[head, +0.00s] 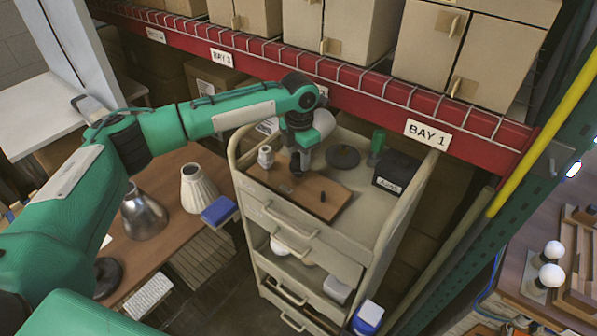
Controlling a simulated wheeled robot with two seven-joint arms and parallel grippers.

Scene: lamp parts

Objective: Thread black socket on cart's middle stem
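The beige cart (240,150) stands in the middle of the head view, with a brown wooden board (318,184) on its top. A small dark upright piece (323,197) stands on the right part of the board; I cannot tell whether it is a stem or a socket. My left gripper (298,170) points down over the board's left part, with a dark piece at its tips that may be the black socket. Fingers and piece are too small and dark to separate. The middle stem is not clearly visible and may be hidden by the gripper. My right gripper is out of view.
On the cart top are a white jar (265,157), a black disc (342,157), a green object (377,144) and a black box (397,172). A red shelf beam (370,105) runs close behind. A brown table (175,185) with lampshades stands left.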

